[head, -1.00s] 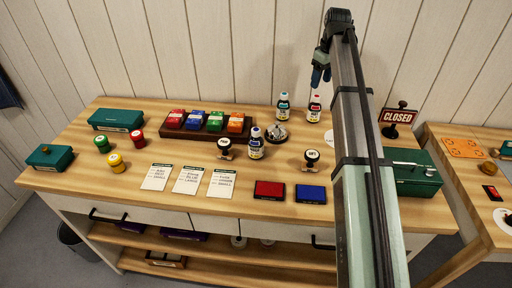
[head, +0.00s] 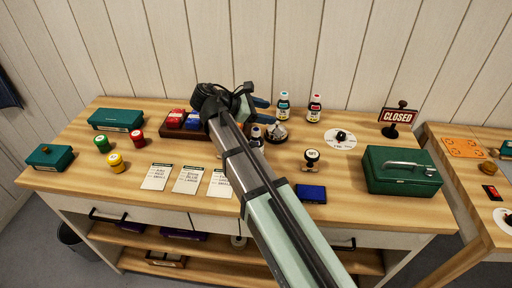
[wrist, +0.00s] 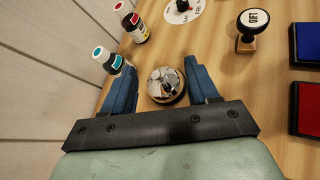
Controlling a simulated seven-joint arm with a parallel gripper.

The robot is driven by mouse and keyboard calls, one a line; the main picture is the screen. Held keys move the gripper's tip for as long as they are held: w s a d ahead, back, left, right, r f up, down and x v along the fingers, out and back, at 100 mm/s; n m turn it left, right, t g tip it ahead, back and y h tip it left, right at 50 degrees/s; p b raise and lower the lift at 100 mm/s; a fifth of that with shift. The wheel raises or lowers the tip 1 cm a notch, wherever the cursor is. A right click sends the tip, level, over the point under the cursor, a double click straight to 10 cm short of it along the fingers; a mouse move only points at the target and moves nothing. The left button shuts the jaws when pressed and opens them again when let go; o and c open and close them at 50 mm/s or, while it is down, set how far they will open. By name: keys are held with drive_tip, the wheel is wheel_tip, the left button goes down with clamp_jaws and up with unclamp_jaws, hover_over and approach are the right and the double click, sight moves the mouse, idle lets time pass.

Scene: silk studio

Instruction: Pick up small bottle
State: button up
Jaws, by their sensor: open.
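A teal-labelled bottle (head: 284,105) and a red-labelled bottle (head: 314,108) stand at the back. My gripper (head: 267,110) is open and empty, left of the teal bottle and above the table. In the wrist view, the fingers (wrist: 160,65) frame a silver bell (wrist: 166,84) below. The teal bottle (wrist: 107,60) is beside the left finger, and the red bottle (wrist: 131,24) is farther up. The blue bottle is not seen there.
A stamp (head: 312,158) stands on the table, with a blue ink pad (head: 311,193) in front. A red pad (wrist: 309,107) shows in the wrist view. A rack of coloured blocks (head: 168,133) is partly behind my arm. A green box (head: 401,170) stands right.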

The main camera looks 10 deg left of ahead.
drive_tip(key=s+a+r+n+t+h, duration=0.35)
drive_tip(key=s+a+n+t, duration=0.2)
drive_tip(key=s+a, duration=0.3)
approach(256, 129)
drive_tip(key=x, duration=0.4)
drive_tip(key=shift+y, duration=0.25)
drive_tip(key=shift+x, duration=3)
drive_tip(key=shift+s+d, duration=0.1)
clamp_jaws()
